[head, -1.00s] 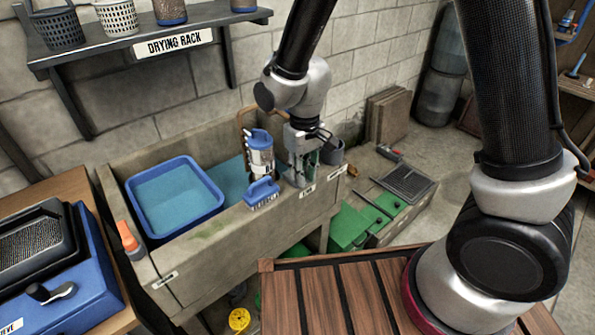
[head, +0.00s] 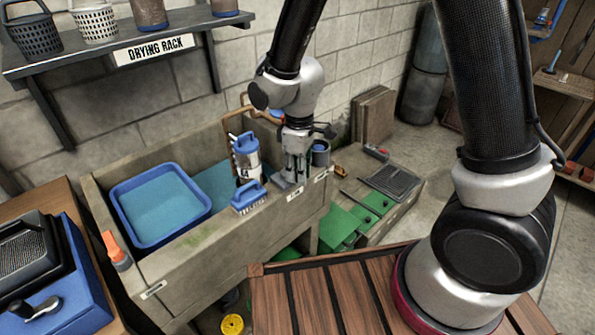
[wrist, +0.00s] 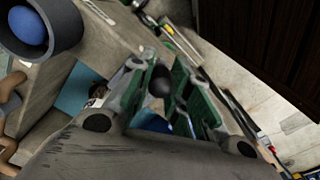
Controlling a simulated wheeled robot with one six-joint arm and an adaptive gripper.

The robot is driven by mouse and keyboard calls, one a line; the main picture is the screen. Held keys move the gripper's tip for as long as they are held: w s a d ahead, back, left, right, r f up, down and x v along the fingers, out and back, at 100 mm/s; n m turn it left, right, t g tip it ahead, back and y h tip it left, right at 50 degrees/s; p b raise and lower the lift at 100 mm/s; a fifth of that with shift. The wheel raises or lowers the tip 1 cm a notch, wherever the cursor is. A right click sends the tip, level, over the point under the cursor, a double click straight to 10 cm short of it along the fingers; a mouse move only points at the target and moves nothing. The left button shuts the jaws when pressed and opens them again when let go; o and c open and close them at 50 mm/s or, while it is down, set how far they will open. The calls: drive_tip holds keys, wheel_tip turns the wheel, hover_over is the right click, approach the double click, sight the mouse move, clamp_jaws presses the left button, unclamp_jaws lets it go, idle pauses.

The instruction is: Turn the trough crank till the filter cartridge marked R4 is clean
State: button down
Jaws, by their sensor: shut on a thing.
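A filter cartridge (head: 246,163) with a blue cap and handle stands upright in the concrete trough (head: 215,245). Its white side shows a dark marking that ends in a 4; the first letter is hard to read. A blue brush (head: 249,198) sits just in front of it on the trough's front edge. My gripper (head: 292,178) is to the right of the cartridge, low over the trough's right end. In the wrist view its green-padded fingers (wrist: 166,88) are closed around a dark round knob (wrist: 160,82), seemingly the crank's; the crank arm is mostly hidden.
A grey cup with blue inside (head: 320,151) stands close right of my gripper. A blue basin (head: 160,200) fills the trough's left part. An orange-handled tool (head: 116,250) lies on its left rim. The drying rack (head: 150,48) is above; a slatted wooden bench (head: 330,295) is in front.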

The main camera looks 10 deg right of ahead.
idle(0.3)
drive_tip(key=c, duration=1.3)
unclamp_jaws()
wheel_tip(320, 180, up, 12)
drive_tip(key=shift+d, duration=0.1)
